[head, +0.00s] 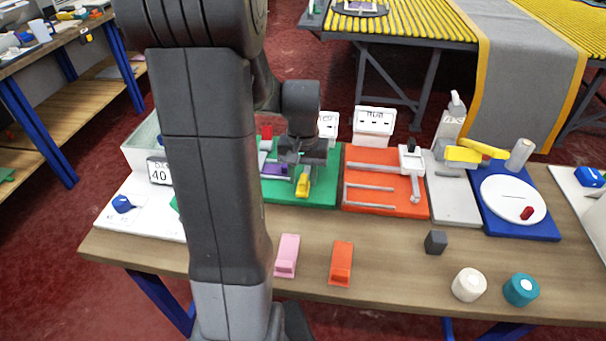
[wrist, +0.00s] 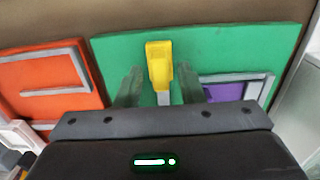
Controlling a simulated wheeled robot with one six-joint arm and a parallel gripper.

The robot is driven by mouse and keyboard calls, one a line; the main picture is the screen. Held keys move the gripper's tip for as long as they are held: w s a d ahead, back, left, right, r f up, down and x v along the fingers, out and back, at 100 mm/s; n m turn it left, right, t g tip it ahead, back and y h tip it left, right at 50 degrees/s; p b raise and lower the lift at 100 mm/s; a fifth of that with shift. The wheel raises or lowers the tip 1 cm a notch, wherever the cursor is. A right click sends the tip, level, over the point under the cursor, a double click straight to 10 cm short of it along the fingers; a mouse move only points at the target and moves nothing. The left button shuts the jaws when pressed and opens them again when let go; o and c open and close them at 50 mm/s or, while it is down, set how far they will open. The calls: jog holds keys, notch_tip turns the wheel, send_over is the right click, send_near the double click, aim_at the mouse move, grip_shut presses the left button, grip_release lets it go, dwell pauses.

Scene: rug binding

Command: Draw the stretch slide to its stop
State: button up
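A green board (head: 325,190) on the bench carries a yellow handle (head: 303,186) and a purple block in a grey frame. In the wrist view the yellow handle (wrist: 158,62) stands upright in the picture on a grey stem, with the purple block (wrist: 224,92) to its right. No label shows that marks either part as the stretch slide. My gripper (wrist: 159,85) is open over the green board, one finger on each side of the handle, with gaps visible. In the head view my gripper (head: 303,160) hides part of the board behind the handle.
An orange board (head: 385,155) with grey rails and a white slider (head: 411,158) stands to the right. Farther right are a grey stand and a blue board (head: 535,225) with a white disc. Pink (head: 287,255) and orange (head: 341,262) blocks lie in front.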

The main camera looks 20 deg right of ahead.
grip_shut()
jog(key=shift+s+d, duration=0.55)
jog(key=shift+d, duration=0.35)
jog(key=shift+s+d, duration=0.55)
jog(key=shift+d, duration=0.35)
jog(key=shift+s+d, duration=0.55)
jog(key=shift+d, duration=0.35)
jog(key=shift+c, duration=0.4)
grip_release()
jog(key=shift+o, duration=1.3)
jog(key=shift+s+d, duration=0.1)
jog(key=shift+d, duration=0.1)
jog(key=shift+a, duration=0.1)
